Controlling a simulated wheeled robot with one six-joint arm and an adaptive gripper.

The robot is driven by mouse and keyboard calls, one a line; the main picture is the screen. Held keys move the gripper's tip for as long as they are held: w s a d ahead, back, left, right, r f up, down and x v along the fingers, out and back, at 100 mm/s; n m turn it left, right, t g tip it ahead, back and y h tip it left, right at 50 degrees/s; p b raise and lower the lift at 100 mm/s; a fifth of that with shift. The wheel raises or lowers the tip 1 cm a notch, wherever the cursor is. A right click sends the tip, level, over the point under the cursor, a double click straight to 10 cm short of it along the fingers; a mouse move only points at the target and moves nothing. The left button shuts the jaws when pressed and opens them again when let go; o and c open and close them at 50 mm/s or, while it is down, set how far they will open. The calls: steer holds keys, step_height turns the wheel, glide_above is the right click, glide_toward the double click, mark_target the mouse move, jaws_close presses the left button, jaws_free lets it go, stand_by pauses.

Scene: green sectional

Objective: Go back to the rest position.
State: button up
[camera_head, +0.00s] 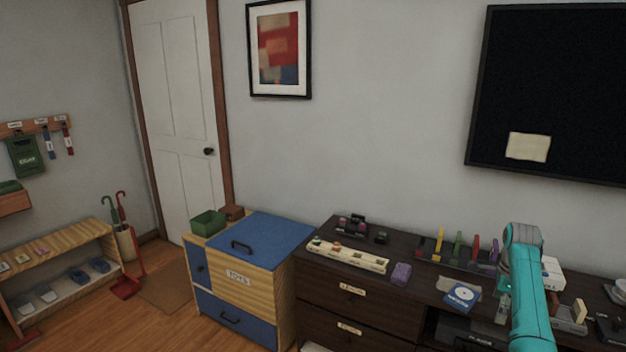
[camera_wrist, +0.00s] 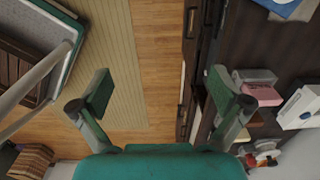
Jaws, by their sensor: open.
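My gripper (camera_wrist: 160,92) is open in the wrist view, with its two green-padded fingers wide apart and nothing between them. It hangs over the front edge of the dark dresser, with floor below on the left and the dresser top on the right. The right finger appears close to a pink block (camera_wrist: 262,95) in a clear holder; I cannot tell whether they touch. In the head view my teal arm reaches over the right part of the dark dresser (camera_head: 318,283), and the gripper is not clearly seen there.
On the dresser stand a cream tray (camera_head: 347,257), a purple block (camera_head: 401,273), a blue book (camera_head: 462,295) and a rack of coloured items (camera_head: 457,252). A toy chest (camera_head: 262,285) stands left of it. A dark screen (camera_head: 560,90) hangs above.

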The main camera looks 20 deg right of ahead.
steer(key=a+f+n+t+h, duration=0.1)
steer(key=a+f+n, duration=0.2)
steer(key=a+f, duration=0.65)
steer(key=a+f+n+t+h, duration=0.1)
steer(key=a+f+n+t, duration=0.15)
steer(key=a+f, duration=0.65)
steer(key=s+a+f+n+t, duration=0.1)
steer(key=s+a+f+n, duration=0.35)
steer(key=a+f, duration=0.3)
steer(key=s+a+f+n+t, duration=0.25)
steer(key=s+a+f, duration=0.35)
steer(key=a, duration=0.3)
steer(key=s+a+r+n+t, duration=0.2)
steer(key=s+a+r+n, duration=0.2)
steer(key=s+a, duration=0.4)
steer(key=s+a+r+n+t, duration=0.2)
steer(key=s+a+r+n, duration=0.25)
steer(key=s, duration=0.45)
steer(key=s+a+r+n+t+y, duration=0.1)
steer(key=s+a+r+n+t, duration=0.1)
steer(key=s+r, duration=0.5)
steer(key=s+a+r+n+t+y, duration=0.1)
steer(key=s+a+r+n, duration=0.3)
steer(key=r, duration=1)
steer(key=s, duration=0.3)
steer(key=shift+s+a+r+n+t, duration=0.2)
steer(key=shift+r+n+t, duration=0.2)
